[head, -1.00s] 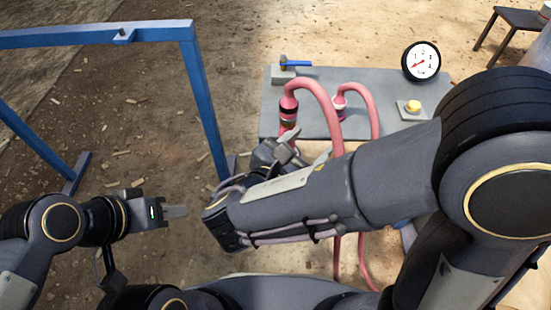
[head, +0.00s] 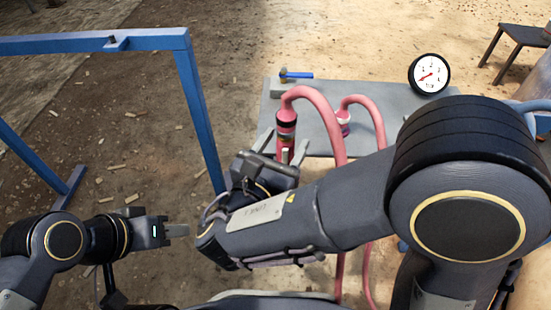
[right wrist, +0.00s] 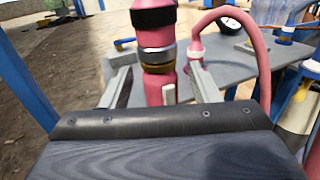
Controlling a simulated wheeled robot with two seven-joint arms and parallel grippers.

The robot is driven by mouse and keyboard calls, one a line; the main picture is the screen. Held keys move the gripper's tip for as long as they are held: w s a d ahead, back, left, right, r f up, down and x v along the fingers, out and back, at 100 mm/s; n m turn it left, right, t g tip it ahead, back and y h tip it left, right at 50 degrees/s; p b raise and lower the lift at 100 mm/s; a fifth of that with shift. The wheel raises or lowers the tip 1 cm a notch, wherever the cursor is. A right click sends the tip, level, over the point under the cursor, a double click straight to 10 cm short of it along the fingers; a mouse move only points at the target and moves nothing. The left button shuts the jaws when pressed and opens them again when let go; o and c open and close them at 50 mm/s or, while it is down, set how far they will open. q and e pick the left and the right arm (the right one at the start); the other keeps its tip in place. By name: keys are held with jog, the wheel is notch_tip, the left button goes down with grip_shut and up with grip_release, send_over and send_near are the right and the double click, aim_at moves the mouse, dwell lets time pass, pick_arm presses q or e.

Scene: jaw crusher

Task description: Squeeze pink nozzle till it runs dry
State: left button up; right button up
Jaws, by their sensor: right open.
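The pink nozzle (head: 286,127) stands upright at the near left edge of the grey table (head: 310,90), with a black band and a pink hose arching from its top. My right gripper (head: 281,147) is open, with one finger on either side of the nozzle's lower part. In the right wrist view the nozzle (right wrist: 158,60) stands between the two spread fingers (right wrist: 163,86), with gaps visible beside it. A second pink nozzle (head: 343,122) with a hose is further right. My left gripper (head: 178,230) is away at the lower left, seen edge-on.
A round dial gauge (head: 429,74) stands at the table's far right. A blue-handled tool (head: 296,75) is at the far left corner. A blue frame (head: 203,120) stands left of the table. A dark stool (head: 520,38) is at the upper right.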

jog(key=shift+x, duration=1.5)
jog(key=shift+c, duration=0.3)
jog(key=c, duration=0.9)
jog(key=o, duration=1)
jog(key=shift+c, duration=0.2)
jog(key=shift+s, duration=0.1)
